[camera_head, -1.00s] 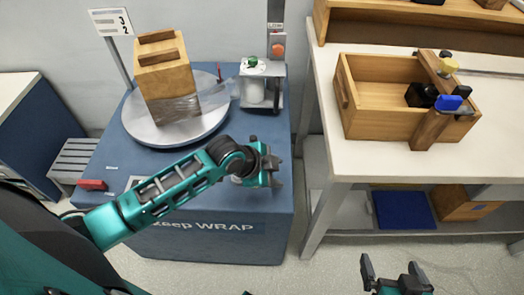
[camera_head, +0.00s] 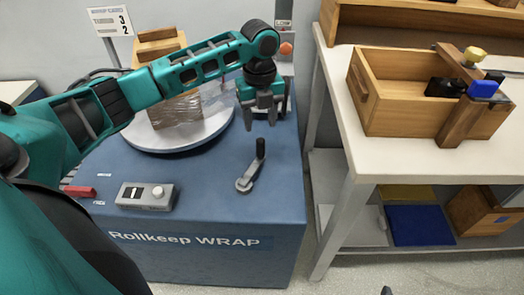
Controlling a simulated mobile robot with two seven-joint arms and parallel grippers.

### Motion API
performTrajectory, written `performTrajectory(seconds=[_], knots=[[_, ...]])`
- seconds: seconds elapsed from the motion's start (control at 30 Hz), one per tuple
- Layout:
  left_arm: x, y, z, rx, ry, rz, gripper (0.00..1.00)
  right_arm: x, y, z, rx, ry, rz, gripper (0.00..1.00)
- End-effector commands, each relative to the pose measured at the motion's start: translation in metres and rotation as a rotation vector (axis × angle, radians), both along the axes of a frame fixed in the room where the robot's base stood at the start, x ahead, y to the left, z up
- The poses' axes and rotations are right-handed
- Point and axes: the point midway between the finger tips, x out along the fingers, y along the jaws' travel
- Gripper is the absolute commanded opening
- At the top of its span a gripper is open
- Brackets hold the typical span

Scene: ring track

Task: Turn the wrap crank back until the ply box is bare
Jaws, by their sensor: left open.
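The wrap crank (camera_head: 247,180) lies on the blue wrapping machine's top, its black handle (camera_head: 261,147) standing upright toward the back. My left gripper (camera_head: 263,124) is open and empty, pointing down, just above and behind the handle in the picture, apart from it. The ply box (camera_head: 178,112) stands on the round turntable (camera_head: 170,143). Clear film shows around its lower part; my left arm hides its middle. Only a dark tip of my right gripper (camera_head: 386,291) shows at the bottom edge.
A grey control box (camera_head: 146,195) and a red object (camera_head: 79,191) lie on the machine's front left. A sign (camera_head: 110,20) stands behind. On the right, a white bench (camera_head: 385,160) carries an open wooden box (camera_head: 400,115) with a clamp. The machine top around the crank is clear.

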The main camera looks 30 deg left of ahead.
Motion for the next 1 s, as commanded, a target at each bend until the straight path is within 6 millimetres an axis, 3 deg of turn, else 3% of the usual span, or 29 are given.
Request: performTrajectory(seconds=[0.2, 0.5, 0.93, 1.0], knots=[[-0.001, -0.001, -0.052, 0.0, 0.003, 0.001, 0.51, 0.0, 0.0, -0.018, 0.0, 0.0, -0.001, 1.0], [0.0, 0.0, -0.098, 0.0, -0.001, 0.001, 0.51, -0.001, 0.0, -0.033, 0.003, 0.004, -0.005, 1.0], [0.0, 0.0, -0.106, 0.0, -0.003, 0.001, 0.51, -0.002, 0.0, -0.035, 0.005, 0.005, -0.007, 1.0], [0.0, 0.0, -0.106, 0.0, -0.003, 0.001, 0.45, -0.002, 0.0, -0.035, 0.005, 0.006, -0.007, 1.0]])
